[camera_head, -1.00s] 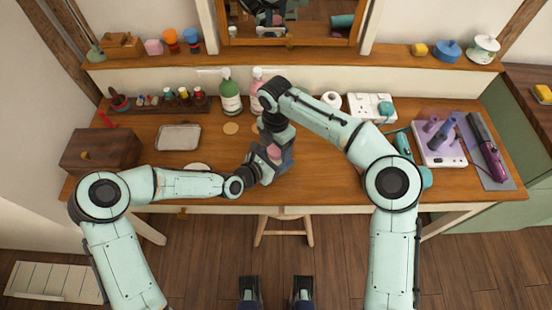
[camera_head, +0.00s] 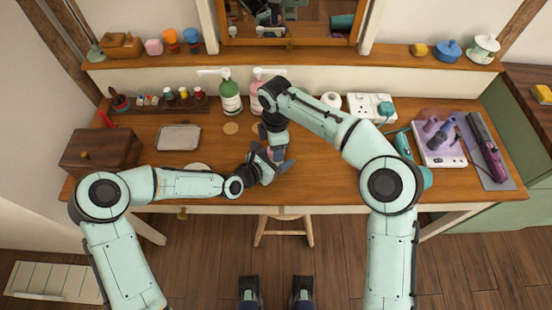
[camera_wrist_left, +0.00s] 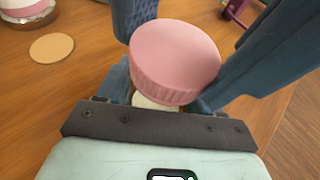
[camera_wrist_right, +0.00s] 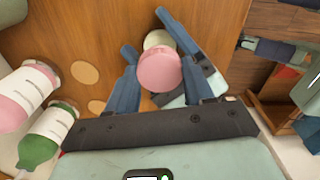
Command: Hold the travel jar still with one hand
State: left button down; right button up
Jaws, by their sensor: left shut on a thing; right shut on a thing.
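The travel jar has a ribbed pink lid (camera_wrist_left: 175,62) and a pale cream body (camera_wrist_left: 152,102) that shows only in part below it. It also shows in the right wrist view, pink lid (camera_wrist_right: 158,70) nearer and cream part (camera_wrist_right: 158,40) beyond. My left gripper (camera_head: 262,170) is shut on the jar body, low over the desk. My right gripper (camera_wrist_right: 159,75) reaches from above and is shut on the pink lid. The fingers hide most of the jar in the head view. Whether the lid sits fully on the body I cannot tell.
The wooden desk (camera_head: 320,180) has bare room around the grippers. A green bottle (camera_head: 230,97) and a pink bottle (camera_wrist_right: 28,95) stand behind, near round tan coasters (camera_wrist_right: 84,73). A metal tray (camera_head: 178,137) and wooden box (camera_head: 100,150) lie left, and a teal hair dryer (camera_head: 403,145) right.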

jog(key=o, duration=1.2)
jog(key=shift+c, duration=0.2)
jog(key=shift+r, duration=2.3)
jog(key=shift+c, duration=0.3)
jog(key=shift+a+r+n, duration=0.1)
jog(key=shift+r+n, duration=0.5)
jog(key=shift+n, duration=0.5)
notch_tip(320, 180, up, 2)
jog(key=n, duration=0.4)
jog(key=shift+r, duration=0.1)
